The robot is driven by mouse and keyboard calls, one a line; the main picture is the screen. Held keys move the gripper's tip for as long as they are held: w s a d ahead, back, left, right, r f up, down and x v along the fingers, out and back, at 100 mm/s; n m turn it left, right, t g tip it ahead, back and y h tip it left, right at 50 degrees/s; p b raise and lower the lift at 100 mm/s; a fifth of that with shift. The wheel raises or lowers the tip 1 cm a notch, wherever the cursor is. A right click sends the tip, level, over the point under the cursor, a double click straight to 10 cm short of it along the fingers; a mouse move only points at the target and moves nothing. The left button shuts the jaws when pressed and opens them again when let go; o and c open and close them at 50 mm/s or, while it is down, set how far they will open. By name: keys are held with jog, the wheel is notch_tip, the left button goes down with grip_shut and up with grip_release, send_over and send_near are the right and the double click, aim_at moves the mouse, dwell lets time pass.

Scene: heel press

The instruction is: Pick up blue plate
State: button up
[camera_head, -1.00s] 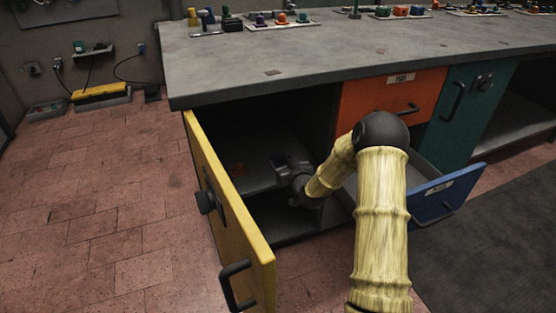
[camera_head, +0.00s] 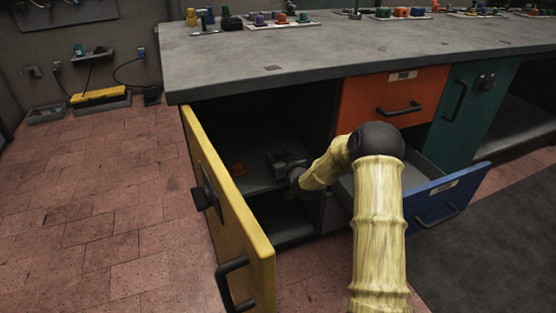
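My gripper (camera_head: 277,157) is inside the open cabinet, at the level of the middle shelf (camera_head: 262,185). It is dark and small against the dark interior, so its fingers and anything between them cannot be made out. I cannot make out a blue plate in the view. A small orange-red object (camera_head: 239,169) lies on the shelf, to the left of my gripper and apart from it.
The yellow cabinet door (camera_head: 228,205) stands open at the left. A blue drawer (camera_head: 440,197) is pulled out at the right, beside my arm. An orange drawer (camera_head: 385,97) is shut above. The worktop (camera_head: 330,52) carries several small items along its back.

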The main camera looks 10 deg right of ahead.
grip_shut()
notch_tip(320, 180, up, 10)
jog(key=p, duration=0.5)
jog(key=shift+p, duration=0.35)
jog(key=shift+w+f, duration=0.1)
